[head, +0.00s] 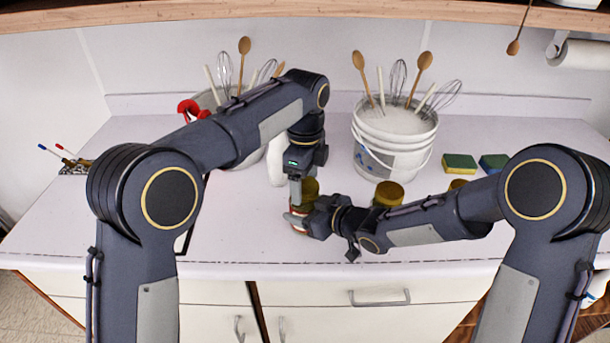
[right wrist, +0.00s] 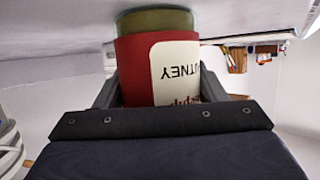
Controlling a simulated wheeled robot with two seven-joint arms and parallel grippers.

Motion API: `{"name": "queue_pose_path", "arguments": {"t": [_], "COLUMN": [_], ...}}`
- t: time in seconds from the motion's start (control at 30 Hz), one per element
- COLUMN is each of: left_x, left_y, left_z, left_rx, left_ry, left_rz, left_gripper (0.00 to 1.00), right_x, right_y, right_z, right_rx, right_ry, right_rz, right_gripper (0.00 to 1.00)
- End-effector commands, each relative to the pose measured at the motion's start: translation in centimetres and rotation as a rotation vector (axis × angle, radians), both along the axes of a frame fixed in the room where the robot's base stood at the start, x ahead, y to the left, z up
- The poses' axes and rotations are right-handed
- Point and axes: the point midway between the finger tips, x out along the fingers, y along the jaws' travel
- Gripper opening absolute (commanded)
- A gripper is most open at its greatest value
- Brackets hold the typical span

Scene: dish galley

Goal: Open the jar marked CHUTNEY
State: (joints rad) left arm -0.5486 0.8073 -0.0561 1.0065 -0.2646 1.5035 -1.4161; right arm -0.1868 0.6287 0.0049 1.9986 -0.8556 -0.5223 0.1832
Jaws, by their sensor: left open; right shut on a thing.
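The jar marked CHUTNEY stands on the counter in the head view, its gold lid (head: 311,187) showing behind my left gripper. In the right wrist view the jar (right wrist: 150,65) has a red band and a white label with upside-down letters ending in TNEY. My right gripper (head: 300,222) is shut around the jar's body from the right. My left gripper (head: 297,196) points down at the lid and is open. One of its fingers hides part of the lid; whether it touches the lid I cannot tell.
Two other gold-lidded jars, one nearer (head: 388,193) and one farther right (head: 457,184), stand partly behind my right arm. A white bucket of utensils (head: 393,140) and a white bottle (head: 276,160) stand behind. Sponges (head: 459,163) lie at right.

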Motion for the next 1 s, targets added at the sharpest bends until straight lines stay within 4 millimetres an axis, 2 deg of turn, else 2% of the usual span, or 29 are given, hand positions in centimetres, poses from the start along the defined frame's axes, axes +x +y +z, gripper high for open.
{"name": "queue_pose_path", "arguments": {"t": [0.07,0.4,0.47,0.7,0.97,1.0], "left_x": [0.0,0.01,0.01,0.03,0.03,0.04], "left_y": [0.0,0.0,0.0,0.02,0.02,0.02], "left_z": [0.01,0.03,0.03,0.06,0.06,0.07], "left_rx": [0.0,0.0,0.0,0.001,0.0,0.0], "left_ry": [0.0,0.0,0.0,-0.001,-0.001,-0.001], "left_rz": [0.0,0.0,0.014,0.275,0.3,0.3], "left_gripper": [0.71,0.28,0.28,0.28,0.28,0.57], "right_x": [0.03,0.02,0.02,0.02,0.01,0.01], "right_y": [0.02,0.03,0.03,0.03,0.04,0.04], "right_z": [0.08,0.08,0.08,0.08,0.08,0.08], "right_rx": [0.001,0.001,0.001,0.001,0.001,0.001], "right_ry": [-0.001,-0.002,-0.002,-0.002,-0.002,-0.002], "right_rz": [0.0,0.0,0.0,0.0,0.0,0.0], "right_gripper": [0.01,0.01,0.01,0.01,0.01,0.01]}}
